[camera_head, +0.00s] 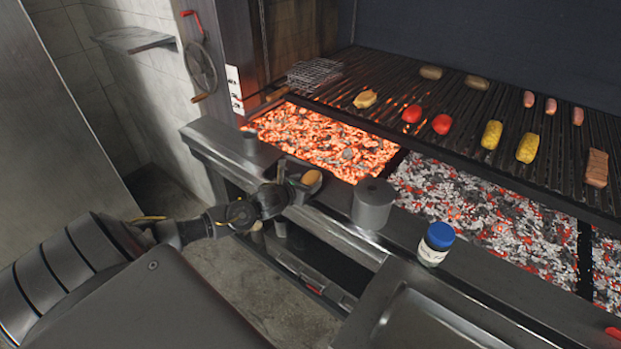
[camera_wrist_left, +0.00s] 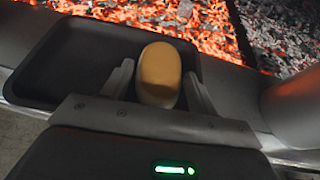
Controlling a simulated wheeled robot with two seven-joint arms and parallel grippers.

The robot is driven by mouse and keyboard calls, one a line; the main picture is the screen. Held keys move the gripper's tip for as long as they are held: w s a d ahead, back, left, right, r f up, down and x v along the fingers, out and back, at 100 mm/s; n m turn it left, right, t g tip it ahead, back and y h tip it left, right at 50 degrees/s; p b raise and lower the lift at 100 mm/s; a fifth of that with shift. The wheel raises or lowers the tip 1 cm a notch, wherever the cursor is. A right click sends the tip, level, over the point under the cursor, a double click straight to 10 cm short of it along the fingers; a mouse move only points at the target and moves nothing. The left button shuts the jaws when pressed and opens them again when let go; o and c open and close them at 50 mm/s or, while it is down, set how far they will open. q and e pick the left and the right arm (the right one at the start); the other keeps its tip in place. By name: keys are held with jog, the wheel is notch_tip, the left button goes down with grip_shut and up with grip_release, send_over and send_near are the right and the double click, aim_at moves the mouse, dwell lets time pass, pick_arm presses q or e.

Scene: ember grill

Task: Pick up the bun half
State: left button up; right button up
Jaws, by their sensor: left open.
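The bun half (camera_head: 312,177) is a smooth golden-brown piece near the grill's front ledge, beside the glowing coals. In the left wrist view the bun half (camera_wrist_left: 158,72) lies in or over a dark shallow tray (camera_wrist_left: 62,62). My left gripper (camera_head: 303,183) is open at the bun half. In the wrist view the two fingers of my left gripper (camera_wrist_left: 159,88) stand on either side of the bun's near part, with a small gap showing on the right. Whether the left finger touches it I cannot tell. My right gripper is in neither view.
A grey metal cylinder (camera_head: 373,204) stands on the ledge just right of my left gripper. A blue-capped jar (camera_head: 436,244) is farther right. Glowing coals (camera_head: 325,140) lie behind the ledge. The grate (camera_head: 450,100) above holds several foods.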

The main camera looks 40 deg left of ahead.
pick_arm(q)
jog(key=shift+w+f, duration=0.15)
jog(key=shift+w, duration=0.15)
jog(key=shift+c, duration=0.5)
jog(key=c, duration=0.5)
